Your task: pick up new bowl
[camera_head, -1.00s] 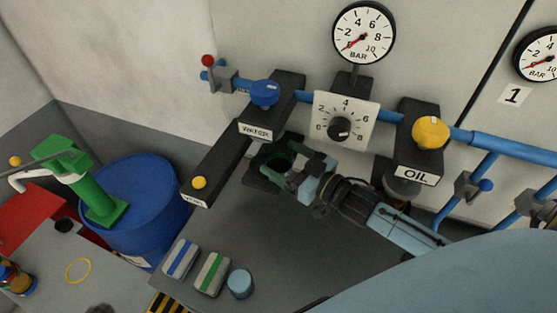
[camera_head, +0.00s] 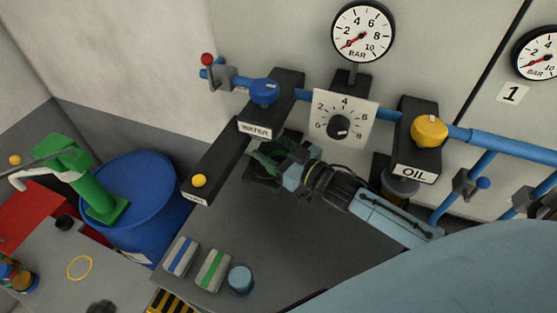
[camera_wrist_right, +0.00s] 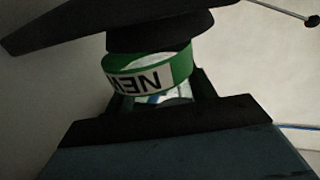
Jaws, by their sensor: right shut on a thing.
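The new bowl is a green round piece with a white label reading "NEW"; it shows upside down in the right wrist view (camera_wrist_right: 136,82). In the head view it is a partly hidden green shape (camera_head: 264,160) under the WATER dispenser (camera_head: 258,118), near a dark square stand (camera_head: 259,181). My right gripper (camera_head: 274,161) is shut on the bowl, and its fingers cover part of it. I cannot tell whether the bowl still touches the stand. My left gripper is not in view.
The OIL dispenser (camera_head: 417,150) and a dial (camera_head: 340,121) are close above my right arm. A blue barrel (camera_head: 155,210) stands left. The bench middle is clear.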

